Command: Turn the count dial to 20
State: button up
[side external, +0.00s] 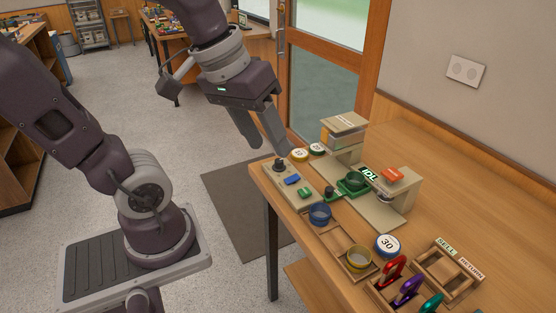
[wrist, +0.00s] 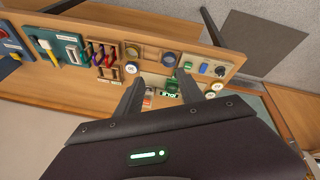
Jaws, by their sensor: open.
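The likely count dial, a small dark knob (side external: 280,164), stands at the far end of a beige control panel (side external: 316,205) near the table's left edge. In the wrist view the dark knob (wrist: 220,71) shows at the right end of the panel. A blue part (side external: 292,180) and a green part (side external: 305,192) sit beside it on the panel. The dial's marks are too small to read. My gripper (side external: 270,150) is open, its fingers apart and pointing down, above and beside the knob. In the wrist view my gripper (wrist: 160,76) shows nothing between its fingertips.
Round number discs (side external: 299,154) stand just behind the knob, and a disc marked 30 (side external: 387,246) lies nearer. A green-and-beige device marked IDL (side external: 370,175) stands right of the panel. Blue and yellow rings (side external: 358,258) and several carabiners (side external: 407,290) are in front.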

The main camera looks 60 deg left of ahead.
jog(key=w+a+f+n+g+h, duration=0.1)
jog(key=w+a+f+n, duration=0.3)
jog(key=w+a+n, duration=0.5)
jog(key=n+h, duration=0.2)
jog(key=n, duration=1.1)
send_near(279, 160)
jog(key=f, duration=0.2)
jog(key=x, duration=0.5)
jog(key=shift+w+d+f, duration=0.2)
jog(key=shift+w+d, duration=0.05)
jog(key=shift+w, duration=0.05)
jog(key=shift+w+d+f, duration=0.15)
jog(key=shift+w+f, duration=0.05)
jog(key=shift+f, duration=0.25)
grip_shut()
